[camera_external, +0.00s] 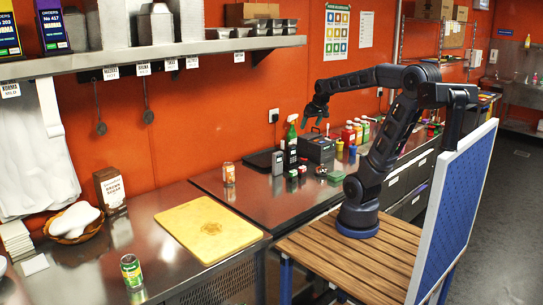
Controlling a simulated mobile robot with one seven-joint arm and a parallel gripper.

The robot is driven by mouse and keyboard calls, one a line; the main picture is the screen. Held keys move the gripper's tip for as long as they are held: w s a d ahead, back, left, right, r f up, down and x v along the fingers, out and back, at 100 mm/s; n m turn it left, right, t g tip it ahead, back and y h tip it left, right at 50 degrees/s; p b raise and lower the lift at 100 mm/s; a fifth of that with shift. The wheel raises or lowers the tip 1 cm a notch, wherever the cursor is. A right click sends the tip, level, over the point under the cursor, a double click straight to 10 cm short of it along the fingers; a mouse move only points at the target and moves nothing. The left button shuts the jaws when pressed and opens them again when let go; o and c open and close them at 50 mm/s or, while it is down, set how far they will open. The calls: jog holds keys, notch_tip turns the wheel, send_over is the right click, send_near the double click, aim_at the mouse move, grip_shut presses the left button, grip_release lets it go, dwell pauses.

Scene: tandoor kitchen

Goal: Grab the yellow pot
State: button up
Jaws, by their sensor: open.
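A small yellow object (339,147), which looks like the yellow pot, stands on the steel counter (265,202) among several small items; it is too small to see in detail. My gripper (313,122) hangs above the counter, pointing down, with its dark fingers apart and nothing visible between them. In the picture it is up and to the left of the yellow object, apart from it. Its exact height and depth from the pot cannot be told from this one view.
A grey box (316,148) and a green spray bottle (291,138) stand close by the gripper. Red bottles (348,134) stand behind the yellow object. A yellow board (208,229), a can (229,173) and a green can (132,271) are on the left. A shelf (190,50) overhangs the left counter.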

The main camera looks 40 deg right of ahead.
jog(key=w+d+f+m+h, duration=0.1)
jog(key=w+d+f+m, duration=0.15)
jog(key=w+d, duration=0.85)
jog(key=w+d+f+m+h, duration=0.1)
jog(key=w+d+f, duration=0.3)
jog(key=w+d, duration=0.7)
jog(key=d+f, duration=0.2)
jog(key=d, duration=0.4)
jog(key=d+f+m, duration=0.1)
jog(key=d+f, duration=0.2)
jog(key=d, duration=0.4)
jog(key=d+f+m+h, duration=0.1)
jog(key=d+f, duration=0.2)
jog(key=d, duration=0.3)
jog(key=shift+w+d, duration=0.1)
jog(key=shift+d, duration=0.2)
jog(key=m+h, duration=0.1)
jog(key=m, duration=0.1)
send_near(340, 142)
jog(key=shift+x, duration=5.8)
jog(key=shift+a+f, duration=0.1)
jog(key=shift+a, duration=0.05)
